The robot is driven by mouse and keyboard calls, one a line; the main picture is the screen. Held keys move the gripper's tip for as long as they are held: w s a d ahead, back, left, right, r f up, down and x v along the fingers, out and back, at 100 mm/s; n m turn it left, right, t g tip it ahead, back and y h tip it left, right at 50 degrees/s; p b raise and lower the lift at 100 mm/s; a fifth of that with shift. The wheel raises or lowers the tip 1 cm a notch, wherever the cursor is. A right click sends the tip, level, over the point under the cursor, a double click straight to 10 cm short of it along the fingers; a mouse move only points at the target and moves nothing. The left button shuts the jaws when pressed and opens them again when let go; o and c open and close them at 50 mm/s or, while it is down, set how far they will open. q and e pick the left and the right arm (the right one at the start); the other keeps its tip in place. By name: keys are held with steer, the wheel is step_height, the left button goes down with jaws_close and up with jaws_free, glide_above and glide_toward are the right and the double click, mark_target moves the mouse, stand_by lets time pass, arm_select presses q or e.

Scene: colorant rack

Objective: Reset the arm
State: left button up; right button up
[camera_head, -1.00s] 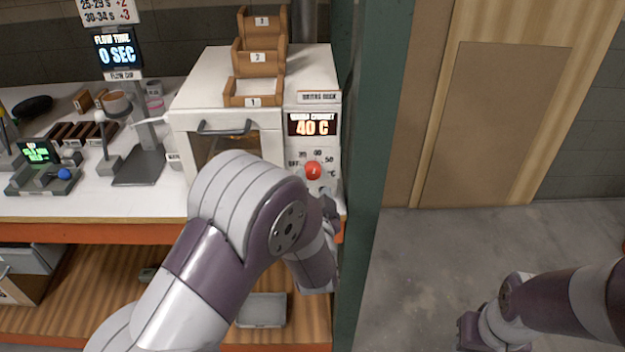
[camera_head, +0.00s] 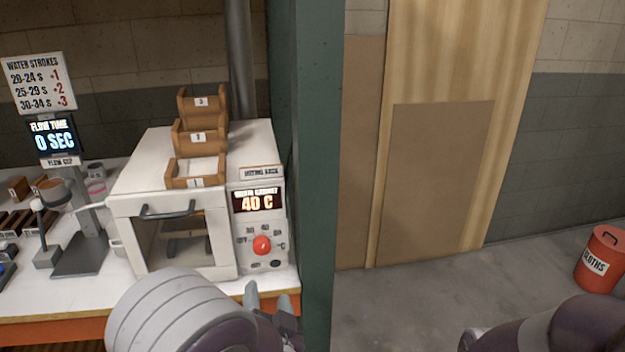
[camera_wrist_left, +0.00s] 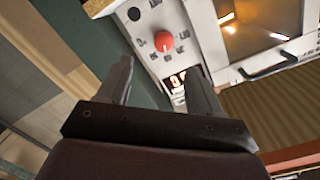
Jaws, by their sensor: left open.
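My left arm comes in at the bottom of the head view, and its gripper (camera_head: 268,298) is just in front of the bench edge, below the cabinet's control panel. The left gripper (camera_wrist_left: 155,85) is open and empty in the left wrist view, with its fingers apart. The red knob (camera_head: 262,245) is on the panel above and beyond the fingertips. It also shows in the left wrist view (camera_wrist_left: 163,41), apart from the fingers. My right arm shows at the lower right of the head view; its gripper is out of view.
The white drying cabinet (camera_head: 125,205) reads 40 C and carries several wooden trays (camera_head: 198,137). A green post (camera_head: 318,180) stands close right of my left gripper. A flow cup stand (camera_head: 80,255) is at left. A red cloths bin (camera_head: 602,258) stands on open floor at right.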

arm_select(q)
steer(key=s+d+f+n+g+h+p, duration=0.1)
steer(key=s+d+f+g+h+p, duration=0.1)
steer(key=s+d+f+g+h, duration=0.6)
steer(key=s+a+r+n+g+y+p, duration=0.1)
steer(key=s+a+r+g+p, duration=0.2)
steer(key=a, duration=0.4)
steer(key=s+a+r+n+g+y+p, duration=0.2)
steer(key=s+a+r+g, duration=0.1)
steer(key=a, duration=0.3)
steer(key=shift+a+r+n+g+p, duration=0.35)
steer(key=shift+r+g, duration=0.25)
steer(key=shift+r, duration=0.25)
